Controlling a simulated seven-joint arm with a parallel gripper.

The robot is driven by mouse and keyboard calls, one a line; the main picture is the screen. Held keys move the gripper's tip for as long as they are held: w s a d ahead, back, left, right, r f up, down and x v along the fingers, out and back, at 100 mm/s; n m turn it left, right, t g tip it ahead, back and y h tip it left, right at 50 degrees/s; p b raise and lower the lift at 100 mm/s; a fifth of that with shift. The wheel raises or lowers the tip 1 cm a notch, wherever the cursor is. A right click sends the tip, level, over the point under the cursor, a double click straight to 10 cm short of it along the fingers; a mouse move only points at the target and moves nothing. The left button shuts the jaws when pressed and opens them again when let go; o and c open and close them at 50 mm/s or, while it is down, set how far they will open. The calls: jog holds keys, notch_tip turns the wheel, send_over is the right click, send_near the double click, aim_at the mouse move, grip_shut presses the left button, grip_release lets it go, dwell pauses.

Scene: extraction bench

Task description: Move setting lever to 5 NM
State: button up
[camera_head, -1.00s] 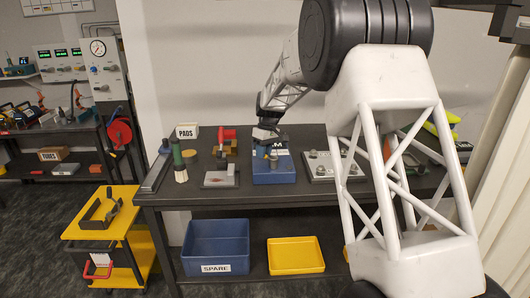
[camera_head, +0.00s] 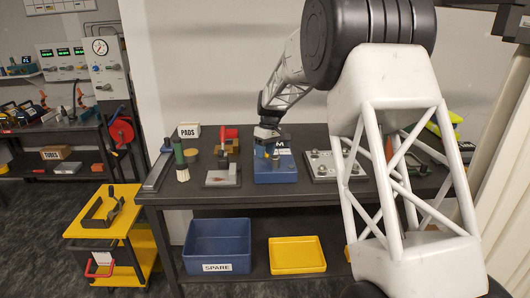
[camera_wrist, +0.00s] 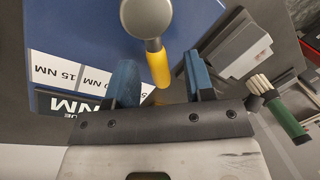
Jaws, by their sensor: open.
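The blue box (camera_head: 276,170) stands on the bench under my gripper (camera_head: 266,148) in the head view. In the wrist view the blue box (camera_wrist: 85,25) fills the upper left. It carries white labels, one reading 15 NM (camera_wrist: 55,70), one partly hidden and ending in 0 NM, and a black sign ending in NM (camera_wrist: 68,103). The setting lever (camera_wrist: 157,65) has a grey round hub and a yellow end. My gripper (camera_wrist: 161,66) is open, with one blue finger on each side of the yellow end. I see no clear contact. No 5 NM label is visible.
A grey block (camera_head: 221,174) with a red part behind it and a green-handled brush (camera_head: 179,153) stand left of the box. A plate with bolts (camera_head: 322,165) is to the right. A PADS box (camera_head: 189,131) is behind. Blue and yellow bins sit below.

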notch_tip(320, 180, up, 8)
jog(key=w+d, duration=0.1)
jog(key=shift+f, duration=0.25)
dwell(0.5)
jog(key=s+d+r+m+t, duration=0.1)
jog(key=s+d+r+m, duration=0.15)
jog(key=s, duration=0.75)
jog(key=s+d+r+m, duration=0.1)
jog(key=s+d+r, duration=0.25)
jog(key=s, duration=0.75)
jog(key=s+d+r+m+t, duration=0.15)
jog(key=s+r, duration=0.25)
jog(key=s, duration=0.6)
jog(key=s+d+f+m, duration=0.1)
jog(key=s+f, duration=0.1)
jog(key=s, duration=0.7)
jog(key=s+d+f+m+t+h, duration=0.1)
jog(key=s+d+f+m, duration=0.1)
jog(key=s, duration=0.8)
jog(key=s+d+f+m, duration=0.1)
jog(key=s+f, duration=0.3)
jog(key=s, duration=0.5)
jog(key=shift+s+d+f+t+h, duration=0.25)
jog(key=shift+d+t+h, duration=0.15)
jog(key=shift+d, duration=0.1)
